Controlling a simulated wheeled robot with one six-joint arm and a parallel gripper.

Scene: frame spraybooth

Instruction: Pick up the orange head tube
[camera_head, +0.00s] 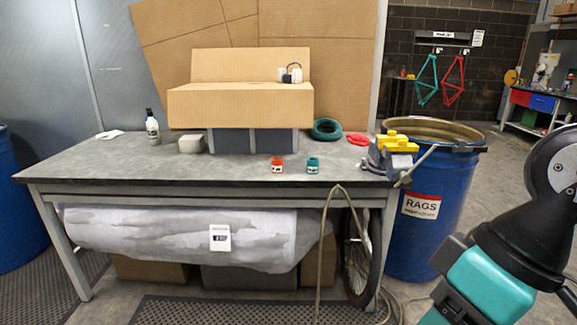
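A small orange piece (277,165), which looks like the orange head tube, stands on the grey workbench (120,165) near its front edge. It has a dark and white label on its front. A similar small teal piece (313,166) stands a little to its right, apart from it. Part of my arm shows at the lower right, well away from the bench pieces. My gripper is not in view.
A vise with yellow jaws (397,141) is at the right end, beside a blue rags barrel (425,245). A white bottle (152,128) and a green coil (327,128) stand farther back.

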